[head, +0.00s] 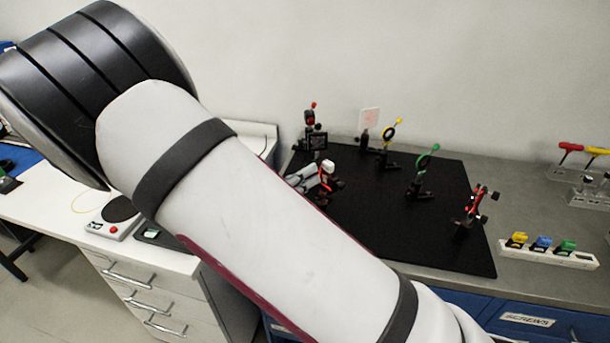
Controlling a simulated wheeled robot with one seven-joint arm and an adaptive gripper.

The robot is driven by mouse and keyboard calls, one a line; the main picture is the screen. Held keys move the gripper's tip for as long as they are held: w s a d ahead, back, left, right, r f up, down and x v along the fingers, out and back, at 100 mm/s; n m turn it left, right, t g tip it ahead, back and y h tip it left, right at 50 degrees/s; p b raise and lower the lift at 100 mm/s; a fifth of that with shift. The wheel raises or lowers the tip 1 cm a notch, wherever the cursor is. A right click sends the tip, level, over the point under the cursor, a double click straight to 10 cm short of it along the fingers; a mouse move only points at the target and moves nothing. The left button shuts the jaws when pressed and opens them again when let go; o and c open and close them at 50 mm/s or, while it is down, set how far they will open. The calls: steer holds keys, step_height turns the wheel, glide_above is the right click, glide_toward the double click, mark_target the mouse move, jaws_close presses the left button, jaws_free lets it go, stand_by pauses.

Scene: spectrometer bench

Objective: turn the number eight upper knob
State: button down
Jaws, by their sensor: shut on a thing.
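The black breadboard (365,228) on the bench carries several small optic mounts. A dark mount (337,184) with red parts and a pale upper knob (327,166) stands at its left side, just behind my arm. My gripper (316,172) shows there as a small grey piece at this mount, shut at the pale knob; its exact contact is too small to see clearly. My large white arm crosses the view and hides the rest of the gripper and the board's front-left part. No number on the mounts is readable, so I cannot tell which is number eight.
Other mounts stand on the board: a red-topped one (309,118), a yellow ring (392,130), a green ring (425,160) and a red one (478,202). A white holder (547,255) with coloured pieces lies right. Red- and yellow-handled tools (572,148) stand far right.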

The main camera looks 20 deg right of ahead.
steer(key=c, duration=1.6)
jaws_free()
steer(key=shift+o, duration=0.2)
steer(key=shift+a, duration=0.1)
steer(key=v, duration=1.2)
steer(key=shift+s, duration=0.1)
